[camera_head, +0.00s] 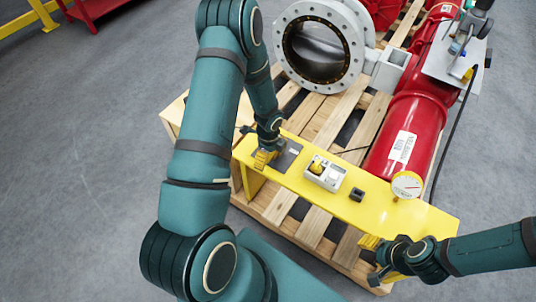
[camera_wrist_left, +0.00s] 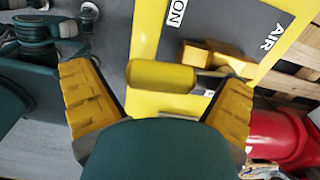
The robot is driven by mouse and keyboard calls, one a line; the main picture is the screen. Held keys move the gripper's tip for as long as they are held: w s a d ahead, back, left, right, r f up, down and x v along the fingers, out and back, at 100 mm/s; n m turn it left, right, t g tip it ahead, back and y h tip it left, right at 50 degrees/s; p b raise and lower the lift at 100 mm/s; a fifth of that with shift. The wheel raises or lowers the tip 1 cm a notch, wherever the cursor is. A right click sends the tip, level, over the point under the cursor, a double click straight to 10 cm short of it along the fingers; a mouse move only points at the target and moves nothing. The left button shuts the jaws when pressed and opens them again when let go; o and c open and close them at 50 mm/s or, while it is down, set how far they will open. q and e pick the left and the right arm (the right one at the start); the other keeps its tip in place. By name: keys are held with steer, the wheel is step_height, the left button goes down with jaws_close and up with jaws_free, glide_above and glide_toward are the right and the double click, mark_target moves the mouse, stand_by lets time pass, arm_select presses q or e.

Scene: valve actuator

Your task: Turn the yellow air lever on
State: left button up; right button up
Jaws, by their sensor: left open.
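The yellow air lever (camera_wrist_left: 162,76) shows in the left wrist view as a thick yellow grip on a short metal stem. It lies crosswise in the picture, beside a yellow block (camera_wrist_left: 217,58) on a dark plate (camera_wrist_left: 215,22) lettered AIR and ON. My left gripper (camera_head: 265,157) is open over the left end of the yellow bench. Its two yellow-padded fingers stand on either side of the lever, with gaps visible. In the head view the gripper hides the lever. My right gripper (camera_head: 373,259) looks open and empty by the bench's front right edge.
The yellow bench (camera_head: 410,218) carries a grey box with a yellow knob (camera_head: 324,174), a small black block (camera_head: 357,194) and a round gauge (camera_head: 407,185). Behind lie a red cylinder (camera_head: 412,120), a grey flanged valve (camera_head: 322,45) and a wooden pallet (camera_head: 330,120). Floor at left is clear.

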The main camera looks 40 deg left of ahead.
arm_select(q)
step_height(320, 180, up, 12)
stand_by(0.4)
steer(key=shift+f, duration=0.15)
steer(key=s+d+f+n+h, duration=0.1)
steer(key=s+d+f+n, duration=0.1)
steer(key=d+n, duration=0.4)
steer(key=s+d+f+n+t+h, duration=0.1)
steer(key=s+d+f+n, duration=0.1)
steer(key=s+d+n, duration=0.3)
steer(key=s+d+f+n+h, duration=0.1)
steer(key=s+d+f+n, duration=0.2)
steer(key=d+n, duration=0.4)
steer(key=d, duration=0.5)
steer(key=shift+s+t+h, duration=0.3)
steer(key=shift+s+h, duration=0.05)
steer(key=shift+h, duration=0.05)
